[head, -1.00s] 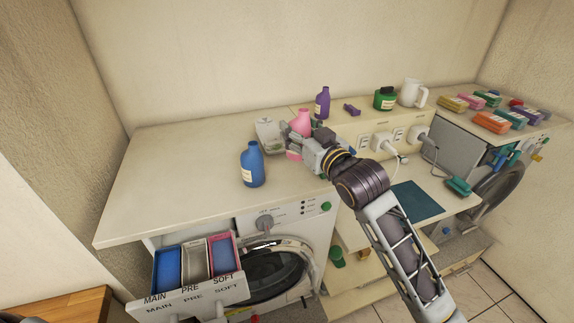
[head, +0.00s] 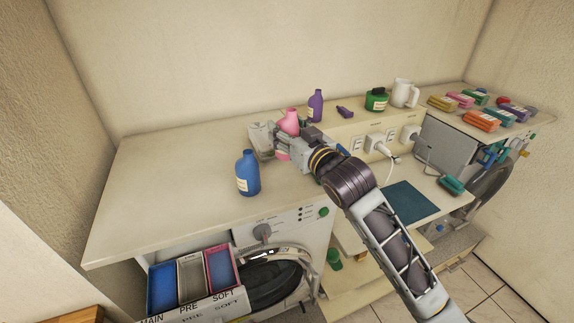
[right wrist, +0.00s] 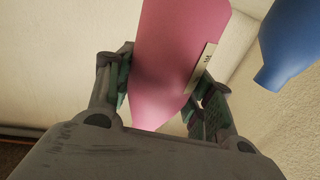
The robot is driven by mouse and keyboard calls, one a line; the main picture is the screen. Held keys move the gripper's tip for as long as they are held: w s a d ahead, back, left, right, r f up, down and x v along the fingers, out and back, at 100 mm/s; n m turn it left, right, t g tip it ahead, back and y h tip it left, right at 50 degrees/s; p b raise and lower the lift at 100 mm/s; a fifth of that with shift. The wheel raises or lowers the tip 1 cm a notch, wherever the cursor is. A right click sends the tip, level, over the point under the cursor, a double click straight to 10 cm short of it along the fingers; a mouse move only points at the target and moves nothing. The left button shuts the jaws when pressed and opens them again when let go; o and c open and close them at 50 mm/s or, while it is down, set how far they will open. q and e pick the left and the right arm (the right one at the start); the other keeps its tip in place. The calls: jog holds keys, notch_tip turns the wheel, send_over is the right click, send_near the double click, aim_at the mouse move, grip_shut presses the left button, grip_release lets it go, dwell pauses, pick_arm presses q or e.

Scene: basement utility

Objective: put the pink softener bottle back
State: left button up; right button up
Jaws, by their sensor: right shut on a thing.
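The pink softener bottle (head: 289,120) is upright at the back of the worktop in the head view, partly hidden by my right gripper (head: 283,141). The right gripper is shut on it. In the right wrist view the pink bottle (right wrist: 178,60) fills the space between the two fingers (right wrist: 160,95), with a pale label on its side. I cannot tell whether its base touches the worktop. My left gripper is not in view.
A blue bottle (head: 247,173) stands in front and left of the pink one. A whitish container (head: 262,139) is close on its left, a purple bottle (head: 315,104) behind right. The worktop (head: 170,180) is clear at left. A labelled drawer (head: 192,279) is open below.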

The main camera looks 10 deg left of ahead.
aim_at(287, 158)
notch_tip(287, 158, down, 4)
jog(key=shift+r, duration=0.2)
jog(key=shift+f, duration=0.6)
jog(key=shift+f+p, duration=0.35)
jog(key=shift+f, duration=1.5)
jog(key=shift+f, duration=0.15)
jog(key=o, duration=1.1)
jog(key=shift+o, duration=0.2)
jog(key=shift+s+d, duration=0.1)
jog(key=b+v, duration=0.2)
jog(key=v, duration=1)
